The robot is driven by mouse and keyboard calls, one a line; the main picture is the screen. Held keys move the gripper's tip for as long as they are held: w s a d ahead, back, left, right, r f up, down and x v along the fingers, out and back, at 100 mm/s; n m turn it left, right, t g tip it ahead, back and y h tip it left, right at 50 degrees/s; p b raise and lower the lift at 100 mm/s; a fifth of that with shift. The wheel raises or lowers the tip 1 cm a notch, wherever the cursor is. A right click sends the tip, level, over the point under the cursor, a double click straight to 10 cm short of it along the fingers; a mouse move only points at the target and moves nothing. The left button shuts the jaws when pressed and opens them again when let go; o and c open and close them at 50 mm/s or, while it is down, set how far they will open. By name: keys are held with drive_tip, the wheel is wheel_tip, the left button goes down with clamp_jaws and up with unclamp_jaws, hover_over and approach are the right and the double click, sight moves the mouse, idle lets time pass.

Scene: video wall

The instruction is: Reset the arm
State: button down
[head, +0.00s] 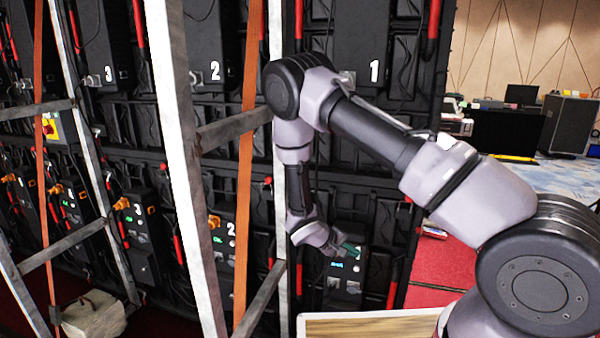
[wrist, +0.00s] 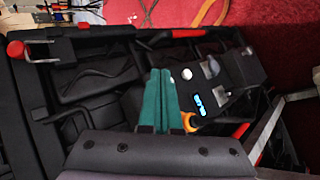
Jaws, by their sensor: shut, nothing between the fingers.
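My arm reaches from the right of the head view toward the back of the video wall (head: 345,200). My gripper (head: 352,248) is at the end of the arm, in front of a lower panel box with a small lit display (head: 345,266). In the wrist view, the green fingers of my gripper (wrist: 162,85) are together with nothing between them. The panel box shows beside the fingers (wrist: 225,85), with a blue lit display, a white button and an orange connector (wrist: 190,121). I cannot tell whether the fingertips touch the box.
Metal frame posts (head: 190,170) and an orange strap (head: 244,180) stand left of my gripper. A wooden-topped case (head: 370,326) is below. A table (head: 565,172) with equipment is at the right.

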drive_tip(key=s+d+r+m+g+y, duration=0.1)
drive_tip(key=s+d+r+m+y, duration=0.1)
drive_tip(key=r, duration=0.7)
drive_tip(key=s+d+r+m+g+y, duration=0.1)
drive_tip(key=d+r+m, duration=0.15)
drive_tip(key=r, duration=0.75)
drive_tip(key=s+d+r+m+g+y, duration=0.1)
drive_tip(key=s+d+r+m+y, duration=0.1)
drive_tip(key=r, duration=0.7)
drive_tip(key=s+r+m+t+y, duration=0.2)
drive_tip(key=s+r+t+y, duration=0.3)
drive_tip(key=s+r, duration=1.3)
wheel_tip(320, 180, up, 3)
drive_tip(key=shift+d+f+m+t+y, duration=0.25)
drive_tip(key=shift+m+t+y, duration=0.15)
drive_tip(key=shift+y, duration=0.2)
